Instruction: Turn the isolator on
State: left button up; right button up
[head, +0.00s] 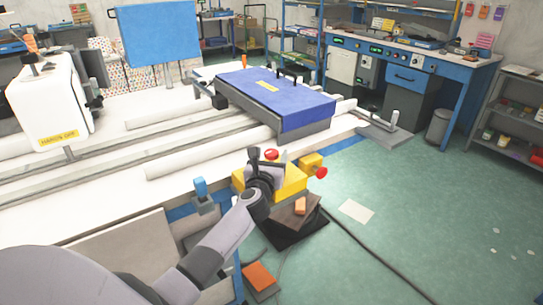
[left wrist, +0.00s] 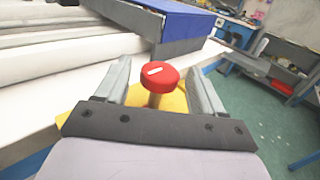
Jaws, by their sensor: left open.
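A yellow control box (head: 291,182) sits at the front edge of the white machine bed. A red knob (head: 271,154) stands on its top, and a second red knob (head: 321,172) sticks out from a small yellow block on its right. My left gripper (head: 262,160) is at the box, close to the top red knob. In the left wrist view, a red knob (left wrist: 163,78) with a white mark stands on a stem between the open fingers of my left gripper (left wrist: 158,66). Gaps show on both sides of the knob. My right gripper is out of view.
A blue-covered block (head: 275,92) lies on the machine bed behind the box. A brown stool-like piece with an orange item (head: 300,206) stands in front of it. A dark cable (head: 375,260) runs over the green floor, which is mostly clear to the right.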

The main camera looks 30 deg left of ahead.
pick_arm(q)
jog(key=shift+w+a, duration=0.25)
jog(key=shift+w, duration=0.3)
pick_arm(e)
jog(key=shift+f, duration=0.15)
pick_arm(q)
jog(key=shift+c, duration=0.3)
